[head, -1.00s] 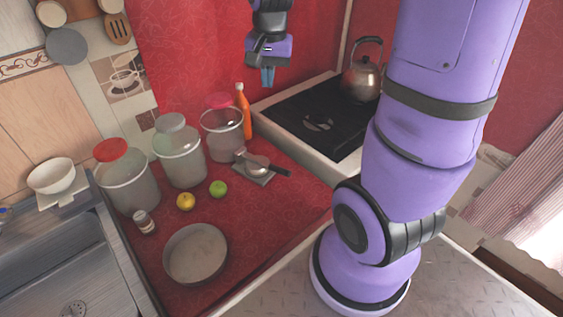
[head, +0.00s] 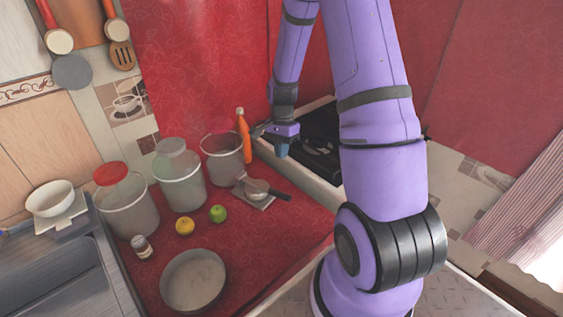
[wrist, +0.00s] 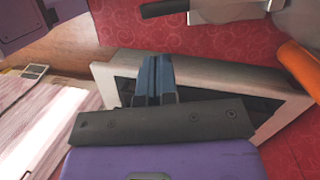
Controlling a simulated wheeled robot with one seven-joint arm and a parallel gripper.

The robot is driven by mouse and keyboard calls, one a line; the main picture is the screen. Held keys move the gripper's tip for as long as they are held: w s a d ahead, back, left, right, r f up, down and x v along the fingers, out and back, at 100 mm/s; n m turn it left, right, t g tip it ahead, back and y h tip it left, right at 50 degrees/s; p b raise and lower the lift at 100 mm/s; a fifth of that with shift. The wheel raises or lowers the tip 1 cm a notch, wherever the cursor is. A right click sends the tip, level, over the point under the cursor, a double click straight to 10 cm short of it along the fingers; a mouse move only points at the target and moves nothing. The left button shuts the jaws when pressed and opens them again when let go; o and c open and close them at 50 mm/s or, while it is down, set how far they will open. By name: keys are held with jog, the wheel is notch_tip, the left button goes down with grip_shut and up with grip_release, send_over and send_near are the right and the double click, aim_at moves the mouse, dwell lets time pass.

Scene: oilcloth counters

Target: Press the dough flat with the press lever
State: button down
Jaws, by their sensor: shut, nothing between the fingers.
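The press (head: 255,187) is a small grey metal device on a pale base, on the red oilcloth counter. Its black lever handle (head: 280,195) points to the right. In the wrist view the press (wrist: 235,10) and its black handle (wrist: 163,9) show at the top edge. I cannot make out any dough. My gripper (head: 282,150) is shut and empty, in the air up and right of the press, apart from it. In the wrist view its blue fingers (wrist: 155,62) are together, over the pale hob edge.
An orange bottle (head: 244,135) stands close to my gripper. Lidded jars (head: 180,180) stand left of the press. A green fruit (head: 217,214), a yellow fruit (head: 184,226) and a round pan (head: 193,281) lie nearer. The dark hob (head: 318,135) is behind my gripper.

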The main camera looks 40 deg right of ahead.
jog(key=x, duration=1.2)
jog(key=shift+f, duration=0.25)
jog(key=shift+x, duration=0.95)
jog(key=shift+f, duration=0.25)
jog(key=shift+d+r, duration=0.1)
jog(key=v, duration=1.4)
jog(key=shift+s, duration=0.2)
